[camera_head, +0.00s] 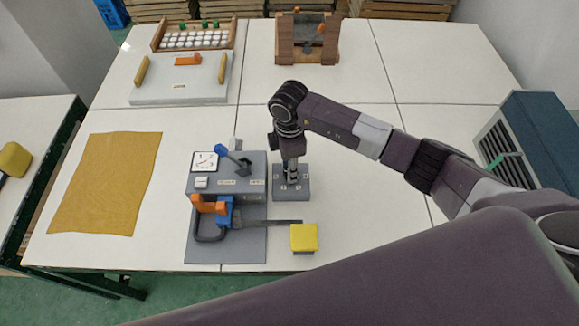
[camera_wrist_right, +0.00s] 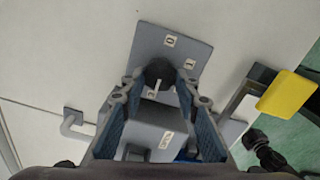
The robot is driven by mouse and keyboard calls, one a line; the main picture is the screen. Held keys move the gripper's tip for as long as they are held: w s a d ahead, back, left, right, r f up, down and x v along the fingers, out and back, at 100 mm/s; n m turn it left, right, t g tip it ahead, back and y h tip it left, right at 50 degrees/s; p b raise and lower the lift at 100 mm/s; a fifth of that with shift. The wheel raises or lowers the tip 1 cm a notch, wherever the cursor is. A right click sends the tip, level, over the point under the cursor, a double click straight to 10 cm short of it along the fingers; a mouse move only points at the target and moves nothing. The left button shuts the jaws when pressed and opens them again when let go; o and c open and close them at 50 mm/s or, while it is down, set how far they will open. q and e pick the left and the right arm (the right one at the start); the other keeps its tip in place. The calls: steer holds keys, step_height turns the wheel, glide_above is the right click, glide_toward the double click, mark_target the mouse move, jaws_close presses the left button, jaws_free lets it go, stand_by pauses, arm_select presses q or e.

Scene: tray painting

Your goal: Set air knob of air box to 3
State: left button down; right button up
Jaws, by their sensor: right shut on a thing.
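The air box (camera_head: 304,193) is a small grey block on the table, right of a larger grey machine. In the right wrist view it is a grey plate (camera_wrist_right: 195,50) with white number labels; I read 0 and 1, and another near the knob is unclear. The dark round air knob (camera_wrist_right: 160,72) is between my right fingertips. My right gripper (camera_head: 291,168) comes down over the box from above and is shut on the knob; it also shows in the right wrist view (camera_wrist_right: 160,85). A light mark shows by the knob, but the setting cannot be read. My left gripper is not seen.
The grey machine (camera_head: 254,188) with a dial, blue lever and orange handle stands close left of the box. A yellow block (camera_head: 304,237) is in front. A mustard cloth (camera_head: 105,183) lies left; a wooden rack (camera_head: 307,57) stands behind. The table right of the box is clear.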

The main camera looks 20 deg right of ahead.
steer(key=shift+w+r, duration=0.1)
steer(key=shift+w, duration=0.05)
stand_by(0.3)
steer(key=o, duration=1.2)
steer(key=shift+c, duration=0.2)
step_height(320, 180, up, 12)
